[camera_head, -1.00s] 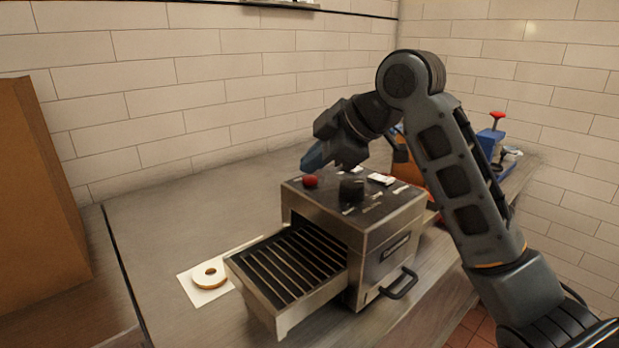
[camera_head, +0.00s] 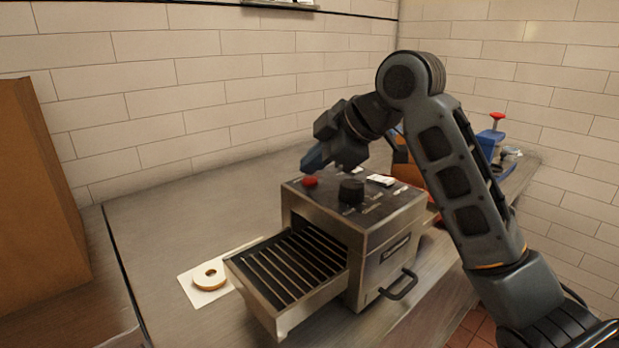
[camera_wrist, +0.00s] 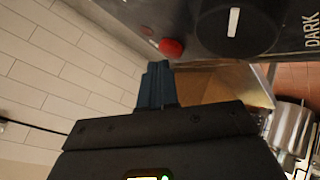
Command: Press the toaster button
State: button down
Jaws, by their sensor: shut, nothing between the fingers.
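The toaster (camera_head: 390,252) is a metal box with a dark top panel and a slatted rack (camera_head: 290,265) sticking out at its front left. Its red button (camera_head: 310,181) sits at the left corner of the top, beside a black knob (camera_head: 351,190). In the wrist view the red button (camera_wrist: 171,48) is next to the large knob (camera_wrist: 238,25). My gripper (camera_head: 308,166) is shut and empty, its blue fingertips close above the red button in the head view. In the wrist view the fingertips (camera_wrist: 155,75) lie just short of the button; contact cannot be told.
A cut bagel (camera_head: 209,274) lies on white paper left of the rack. A brown box (camera_head: 40,190) stands at the far left. Blue items with a red knob (camera_head: 497,116) stand at the back right. The counter behind and left of the toaster is clear.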

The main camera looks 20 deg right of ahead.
aim_at(314, 181)
jog(key=shift+f, duration=0.15)
dwell(0.5)
jog(key=shift+f, duration=0.3)
dwell(0.3)
jog(key=shift+r+p, duration=0.3)
jog(key=shift+r, duration=0.25)
notch_tip(314, 181, up, 6)
jog(key=p, duration=0.5)
